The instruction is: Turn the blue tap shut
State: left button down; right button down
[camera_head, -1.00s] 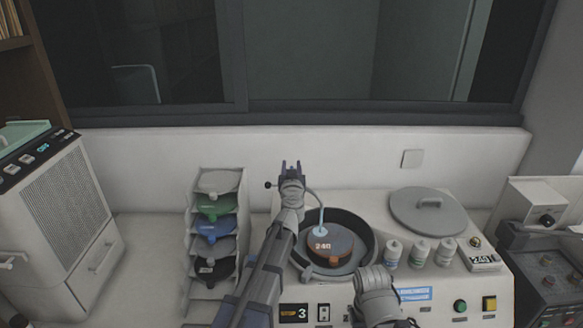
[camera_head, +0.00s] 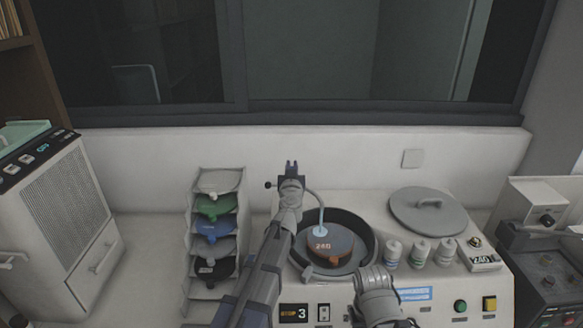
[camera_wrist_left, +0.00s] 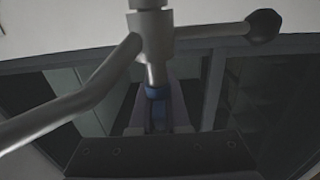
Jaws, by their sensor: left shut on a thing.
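The blue tap (camera_wrist_left: 157,92) shows in the left wrist view as a small blue piece on a metal stem, between my fingers. In the head view it is hidden by my left gripper (camera_head: 291,167), which is shut on it. A grey pipe (camera_wrist_left: 70,108) bends away from the same fitting. In the head view this spout (camera_head: 315,195) curves over the round basin, and a pale blue stream (camera_head: 321,218) falls from it onto the brown disc (camera_head: 330,243). My right gripper is not in view; only part of my right arm shows at the bottom.
A side rod with a black knob (camera_wrist_left: 263,25) sticks out beside the fitting. The basin (camera_head: 368,237) sits in a white machine with a grey lid (camera_head: 428,209) and several bottles. A rack (camera_head: 193,252) of coloured scoops stands left of my left arm.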

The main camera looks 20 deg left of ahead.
pick_arm(q)
jog(key=shift+s+d+m+g+h, duration=0.35)
jog(key=shift+d+m+g+h, duration=0.25)
jog(key=shift+m+g+h, duration=2.05)
jog(key=shift+s+d+m+g+h, duration=0.45)
jog(key=shift+m+g+h, duration=0.95)
jog(key=shift+m+h, duration=2.45)
jog(key=shift+s+d+m+g+h, duration=0.2)
jog(key=shift+d+m+g+h, duration=0.55)
jog(key=shift+m+g+h, duration=2.5)
jog(key=shift+s+n+t+h, duration=0.1)
jog(key=shift+n+t+h, duration=0.8)
jog(key=shift+h, duration=0.25)
jog(key=c, duration=0.9)
grip_release()
